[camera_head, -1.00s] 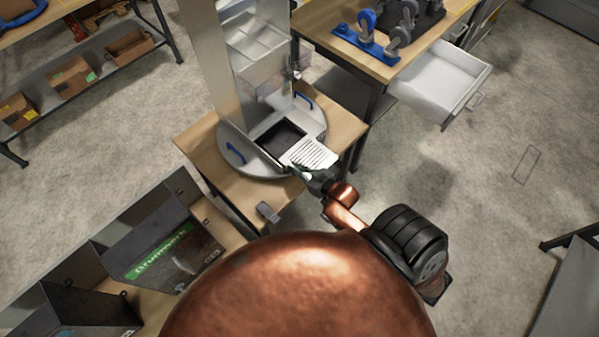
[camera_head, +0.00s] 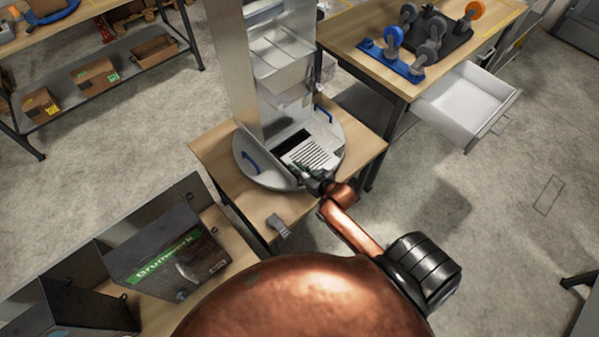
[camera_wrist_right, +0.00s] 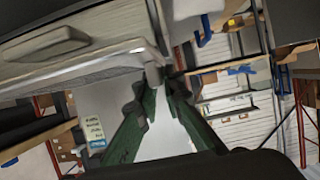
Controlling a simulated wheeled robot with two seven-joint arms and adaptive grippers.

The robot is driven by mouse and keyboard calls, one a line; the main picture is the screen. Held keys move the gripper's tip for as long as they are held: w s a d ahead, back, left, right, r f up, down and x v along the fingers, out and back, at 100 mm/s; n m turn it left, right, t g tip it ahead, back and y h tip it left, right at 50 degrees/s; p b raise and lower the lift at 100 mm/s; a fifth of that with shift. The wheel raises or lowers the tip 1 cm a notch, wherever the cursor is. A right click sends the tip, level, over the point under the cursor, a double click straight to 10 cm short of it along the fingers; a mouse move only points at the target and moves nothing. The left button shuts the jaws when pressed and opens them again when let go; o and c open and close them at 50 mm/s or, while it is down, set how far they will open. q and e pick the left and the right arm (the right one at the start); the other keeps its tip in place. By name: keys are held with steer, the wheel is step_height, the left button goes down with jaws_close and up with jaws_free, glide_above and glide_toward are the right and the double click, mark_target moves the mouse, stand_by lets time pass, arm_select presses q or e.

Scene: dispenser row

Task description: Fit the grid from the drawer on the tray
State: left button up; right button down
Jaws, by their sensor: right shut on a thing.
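The white slotted grid (camera_head: 312,155) is over the front part of the dark, square tray (camera_head: 284,149) at the foot of the dispenser. The tray's back part shows as a dark strip behind it. I cannot tell whether the grid rests in the tray or is just above it. My right gripper (camera_head: 311,173) is shut on the grid's near edge. In the right wrist view its green fingers (camera_wrist_right: 158,92) meet at a pale edge. The open drawer (camera_head: 466,103) at the right looks empty. My left gripper is not in view.
The metal dispenser (camera_head: 268,75) rises behind the tray on a round base (camera_head: 250,172) with blue handles. A grey piece (camera_head: 279,226) sits at the table's front edge. A dark box (camera_head: 165,250) stands at the lower left. Blue-based fixtures (camera_head: 391,62) stand on the back bench.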

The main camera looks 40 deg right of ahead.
mark_target(287, 162)
steer(key=shift+w+a+b, duration=0.15)
steer(key=shift+w+b, duration=0.65)
steer(key=shift+w, duration=0.8)
steer(key=shift+w+a+b, duration=0.1)
steer(key=shift+w+b, duration=0.7)
steer(key=shift+w, duration=0.75)
steer(key=shift+r+p, duration=0.2)
steer(key=shift+p, duration=0.25)
steer(key=shift+s+f+b, duration=0.1)
steer(key=shift+f+b, duration=0.3)
steer(key=shift+f, duration=0.6)
steer(key=shift+f, duration=0.15)
steer(key=c, duration=2)
jaws_free()
steer(key=shift+o, duration=0.2)
steer(key=shift+s, duration=0.1)
steer(key=shift+s, duration=0.2)
steer(key=v, duration=1.1)
steer(key=shift+s+r, duration=0.2)
